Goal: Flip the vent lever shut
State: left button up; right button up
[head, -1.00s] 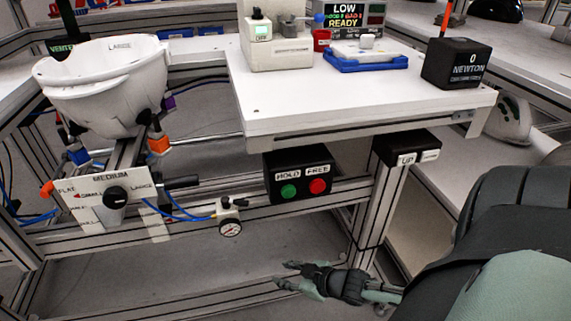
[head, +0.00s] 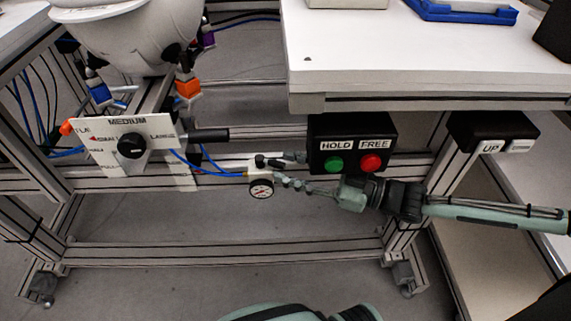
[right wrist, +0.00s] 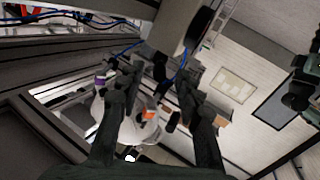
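The white valve block (head: 256,173) sits on the frame rail left of the HOLD/FREE box, with a round pressure gauge (head: 261,189) below it. A small black lever (head: 266,161) on its top points right; I take it as the vent lever. My right gripper (head: 284,170) comes in from the right, its fingers parted and their tips close to the lever and gauge. In the right wrist view the lever (right wrist: 160,68) shows between the open fingers (right wrist: 158,80), near the white block (right wrist: 178,28). Contact cannot be told. My left gripper is not in view.
The HOLD/FREE button box (head: 351,144) is just behind and above my right gripper. The white table (head: 430,70) overhangs it. A size plate with a black knob (head: 131,146) is to the left, and blue tubes (head: 205,166) run into the valve. An UP box (head: 493,134) is right.

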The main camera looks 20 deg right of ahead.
jog(key=shift+x, duration=1)
jog(key=shift+c, duration=0.5)
grip_shut()
